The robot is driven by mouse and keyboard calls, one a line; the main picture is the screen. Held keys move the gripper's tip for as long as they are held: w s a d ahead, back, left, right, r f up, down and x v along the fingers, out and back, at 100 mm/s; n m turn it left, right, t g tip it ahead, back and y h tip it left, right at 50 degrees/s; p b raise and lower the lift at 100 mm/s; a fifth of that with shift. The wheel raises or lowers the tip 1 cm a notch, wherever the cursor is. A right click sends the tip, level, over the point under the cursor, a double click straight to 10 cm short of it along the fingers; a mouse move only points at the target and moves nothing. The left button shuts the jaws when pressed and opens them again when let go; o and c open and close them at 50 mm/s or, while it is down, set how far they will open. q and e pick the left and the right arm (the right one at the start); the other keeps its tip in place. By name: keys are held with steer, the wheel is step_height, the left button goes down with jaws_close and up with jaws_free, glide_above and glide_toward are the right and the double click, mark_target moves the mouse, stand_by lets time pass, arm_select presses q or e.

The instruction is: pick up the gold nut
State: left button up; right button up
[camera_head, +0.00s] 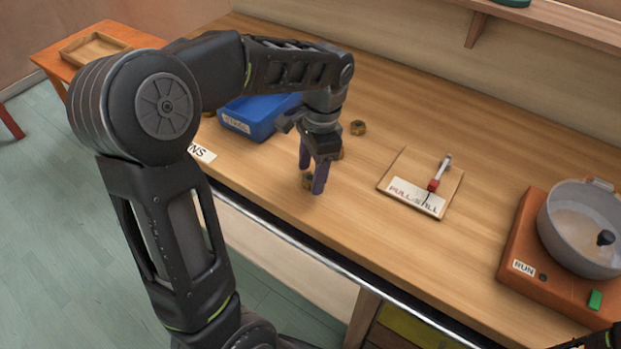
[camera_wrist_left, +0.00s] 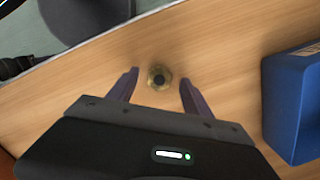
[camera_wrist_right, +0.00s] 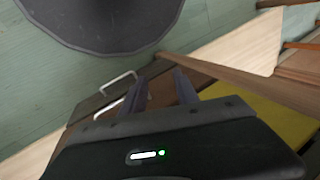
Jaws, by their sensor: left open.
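A gold nut (camera_wrist_left: 160,77) lies on the wooden table, beyond and roughly between the open fingertips of my left gripper (camera_wrist_left: 158,80). In the head view that nut (camera_head: 307,181) shows partly behind the fingers of my left gripper (camera_head: 311,182), which points down over the table. My left gripper is open and holds nothing. My right gripper (camera_wrist_right: 160,82) is in its wrist view with fingers apart, away from the table top.
A blue box (camera_head: 262,117) stands just left of the left gripper; it also shows in the left wrist view (camera_wrist_left: 290,105). A board with a labelled red-and-white lever (camera_head: 437,178) lies to the right. A grey pot (camera_head: 580,235) sits on an orange base at far right.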

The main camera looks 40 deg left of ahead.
arm_select(q)
steer(key=shift+f, duration=0.4)
jaws_close()
stand_by(0.7)
